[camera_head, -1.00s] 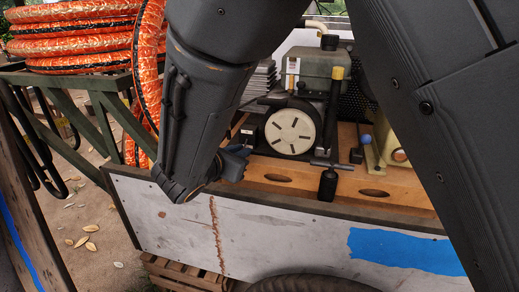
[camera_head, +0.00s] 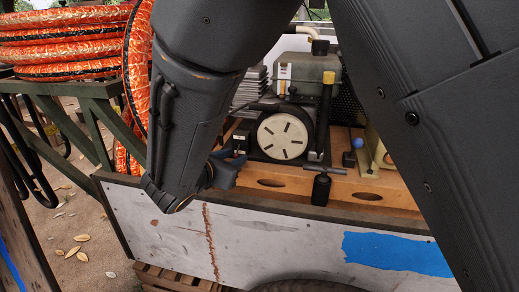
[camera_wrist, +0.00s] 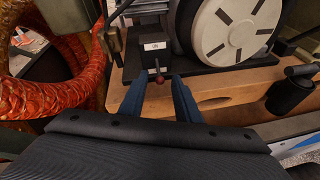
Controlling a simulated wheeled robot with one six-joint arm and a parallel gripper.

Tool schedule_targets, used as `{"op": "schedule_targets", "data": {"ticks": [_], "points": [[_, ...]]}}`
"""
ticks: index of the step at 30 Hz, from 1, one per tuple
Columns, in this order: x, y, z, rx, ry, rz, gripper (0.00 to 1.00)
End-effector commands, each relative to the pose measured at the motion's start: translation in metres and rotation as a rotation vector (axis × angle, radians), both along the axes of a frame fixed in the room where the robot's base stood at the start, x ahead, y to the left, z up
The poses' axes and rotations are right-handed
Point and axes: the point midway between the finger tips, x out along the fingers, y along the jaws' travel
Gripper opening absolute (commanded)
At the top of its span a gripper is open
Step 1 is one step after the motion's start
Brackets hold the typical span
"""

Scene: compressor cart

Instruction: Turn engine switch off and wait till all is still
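The engine switch is a small dark lever with a red ball tip (camera_wrist: 160,79), below a black box (camera_wrist: 154,58) with a white label that looks like "ON". In the head view the box (camera_head: 240,141) sits left of the engine's round white disc (camera_head: 283,136). My gripper (camera_wrist: 159,82) is open, its two blue fingers apart on either side of the red tip in the wrist view. It seems empty; whether a finger touches the lever I cannot tell. In the head view my gripper (camera_head: 225,165) is just below the box, partly hidden by my arm.
The engine stands on a wooden deck (camera_head: 340,190) with oval holes. A black cylinder with a T-shaped top (camera_head: 321,188) stands right of my gripper. The cart's grey side panel (camera_head: 270,240) is in front. Orange hose coils (camera_head: 70,45) lie at the left.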

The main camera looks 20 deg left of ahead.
Motion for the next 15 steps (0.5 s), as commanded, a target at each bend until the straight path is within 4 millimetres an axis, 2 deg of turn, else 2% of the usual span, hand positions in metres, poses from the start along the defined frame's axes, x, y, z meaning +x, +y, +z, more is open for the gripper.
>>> {"op": "schedule_targets", "data": {"ticks": [9, 15], "points": [[-0.045, 0.002, 0.017, 0.001, 0.0, 0.004, 0.3], [-0.066, 0.001, 0.024, 0.0, 0.0, 0.001, 0.3]]}}
